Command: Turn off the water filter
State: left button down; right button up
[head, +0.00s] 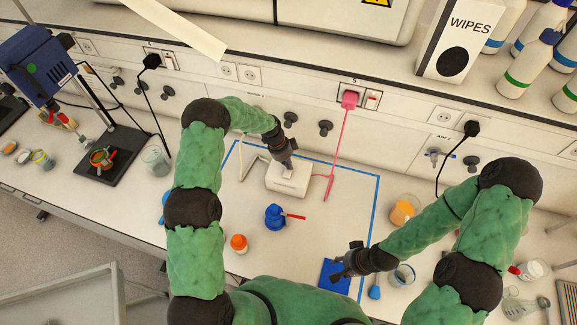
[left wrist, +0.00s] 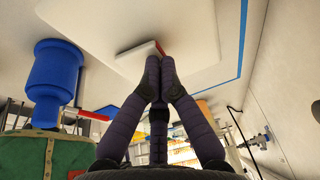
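A white box-like device (head: 287,180) with a pink cord stands on the bench inside a blue outline; it may be the water filter, but no label is readable. My left gripper (head: 287,165) points down at its top. In the left wrist view, its fingertips (left wrist: 160,55) are together, with nothing visible between them. They are at a small white piece with a red edge (left wrist: 140,48); I cannot tell if they touch it. A blue vessel (head: 273,217) with a red lever stands in front. My right gripper (head: 343,266) is over a blue pad (head: 334,277); its fingers are unclear.
The pink plug (head: 350,98) sits in a wall socket beside a switch (head: 372,100). An orange-capped jar (head: 239,243) is left of the blue vessel. Beakers (head: 403,275) and an orange-filled glass (head: 404,210) stand near my right arm.

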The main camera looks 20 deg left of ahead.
pick_arm(q)
jog(key=shift+w+f+b, duration=0.15)
jog(key=shift+f+b, duration=0.3)
jog(key=shift+b, duration=0.05)
pick_arm(e)
jog(key=shift+f, duration=0.9)
pick_arm(q)
jog(key=shift+r+p, duration=0.25)
jog(key=shift+p, duration=0.1)
pick_arm(e)
jog(key=shift+r, duration=0.35)
pick_arm(q)
jog(key=shift+s+r, duration=0.3)
jog(key=shift+s, duration=0.55)
